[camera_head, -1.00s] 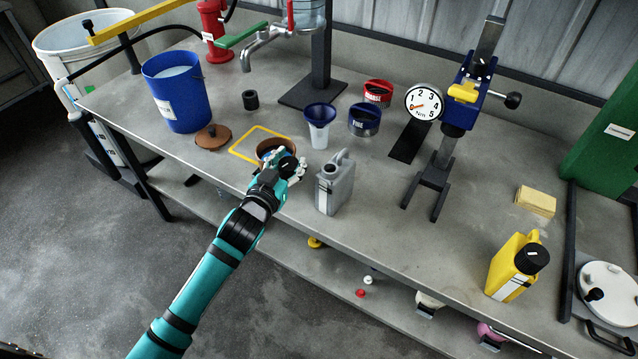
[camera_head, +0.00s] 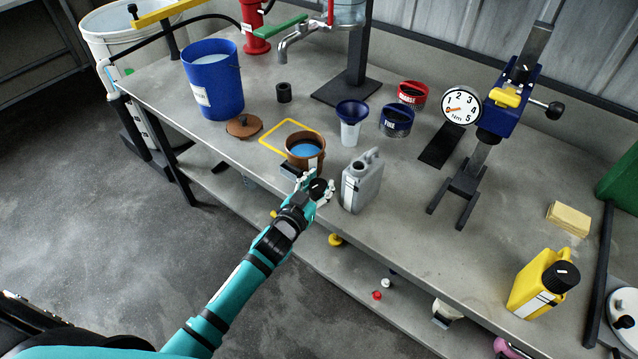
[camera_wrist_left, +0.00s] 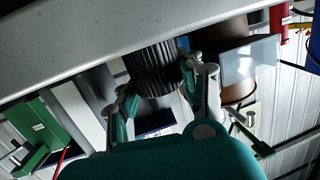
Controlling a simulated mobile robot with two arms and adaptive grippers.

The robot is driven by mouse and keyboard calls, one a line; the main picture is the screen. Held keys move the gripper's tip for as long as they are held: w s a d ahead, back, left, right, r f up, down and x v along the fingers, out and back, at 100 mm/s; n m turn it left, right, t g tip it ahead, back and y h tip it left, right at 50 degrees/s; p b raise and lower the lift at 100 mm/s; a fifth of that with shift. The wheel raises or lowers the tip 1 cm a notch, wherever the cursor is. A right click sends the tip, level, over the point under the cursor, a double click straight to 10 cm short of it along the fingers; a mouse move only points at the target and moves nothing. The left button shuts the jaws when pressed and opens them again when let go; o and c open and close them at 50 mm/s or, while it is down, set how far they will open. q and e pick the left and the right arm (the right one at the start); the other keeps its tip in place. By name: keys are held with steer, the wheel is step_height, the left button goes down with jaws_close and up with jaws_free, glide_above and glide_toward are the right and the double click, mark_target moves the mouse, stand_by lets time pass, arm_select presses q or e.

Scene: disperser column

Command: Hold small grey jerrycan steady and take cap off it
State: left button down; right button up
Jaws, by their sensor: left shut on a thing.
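The small grey jerrycan (camera_head: 361,186) stands upright on the bench near its front edge. Its neck shows no cap. My left gripper (camera_head: 314,192) is at the bench's front edge, just left of the jerrycan and apart from it. It is shut on a black cap (camera_head: 319,187). In the left wrist view the ribbed side of the black cap (camera_wrist_left: 155,68) sits between the two fingers (camera_wrist_left: 160,88). My right gripper is in neither view, and nothing is gripping the jerrycan.
A brown pot with blue contents (camera_head: 318,163) stands just behind my left gripper. A blue-and-white funnel piece (camera_head: 351,115) stands behind the jerrycan. A dial stand (camera_head: 465,185) is to its right, and a yellow jerrycan (camera_head: 541,284) is farther right. Bare bench lies between them.

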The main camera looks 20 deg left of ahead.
arm_select(q)
steer(key=c, duration=0.8)
jaws_free()
steer(key=shift+o, duration=0.2)
steer(key=shift+r, duration=0.1)
steer(key=v, duration=1.2)
steer(key=s+a+f+g+y, duration=0.1)
steer(key=s+f+g, duration=0.35)
steer(key=f, duration=1.05)
steer(key=s+a+f+g+y, duration=0.1)
steer(key=s+a+f+g, duration=0.35)
steer(key=f, duration=1.05)
steer(key=s+d+f+g, duration=0.1)
steer(key=s+d+f, duration=0.1)
steer(key=s+f, duration=0.8)
steer(key=s, duration=0.3)
steer(key=shift+f+g, duration=0.25)
steer(key=shift+g, duration=0.05)
steer(key=s+f+g, duration=0.1)
steer(key=s+f, duration=0.1)
steer(key=s, duration=0.3)
steer(key=s+f+g, duration=0.2)
steer(key=s, duration=0.4)
steer(key=s+a+f+g, duration=0.1)
steer(key=s+f, duration=0.2)
steer(key=s, duration=0.3)
steer(key=shift+s+f+y, duration=0.15)
steer(key=shift+s+y, duration=0.05)
steer(key=shift+y, duration=0.1)
steer(key=shift+c, duration=1.3)
